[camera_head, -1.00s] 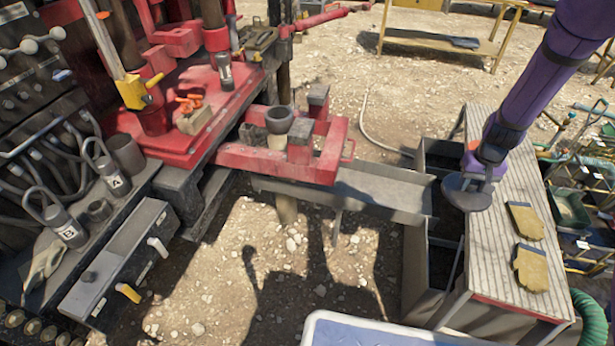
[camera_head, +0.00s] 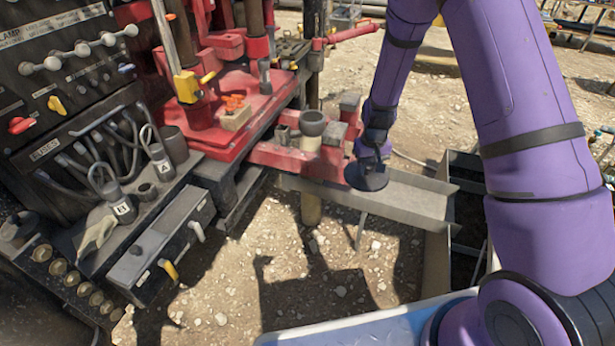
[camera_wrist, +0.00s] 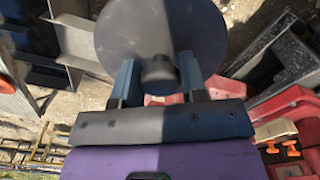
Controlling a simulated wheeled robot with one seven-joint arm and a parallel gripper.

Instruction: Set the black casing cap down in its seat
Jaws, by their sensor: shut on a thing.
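The black casing cap (camera_head: 367,178) is a dark round disc with a knob. In the wrist view the cap (camera_wrist: 160,28) fills the top middle, its knob between two blue fingers. My gripper (camera_head: 371,156) is shut on that knob and holds the cap level or nearly so. In the head view it hangs by the right end of the red clamp frame (camera_head: 290,158), above or beside the grey trough. A dark cup-shaped collar (camera_head: 313,123) tops a pale upright pipe in that frame, left of the cap. I cannot tell which part is the seat.
The grey trough (camera_head: 420,198) runs right to a dark open tank (camera_head: 468,215). The red rig deck (camera_head: 225,112) with orange-handled pieces stands left. A control panel and canisters A and B (camera_head: 124,210) are at far left. Gravel ground lies open in front.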

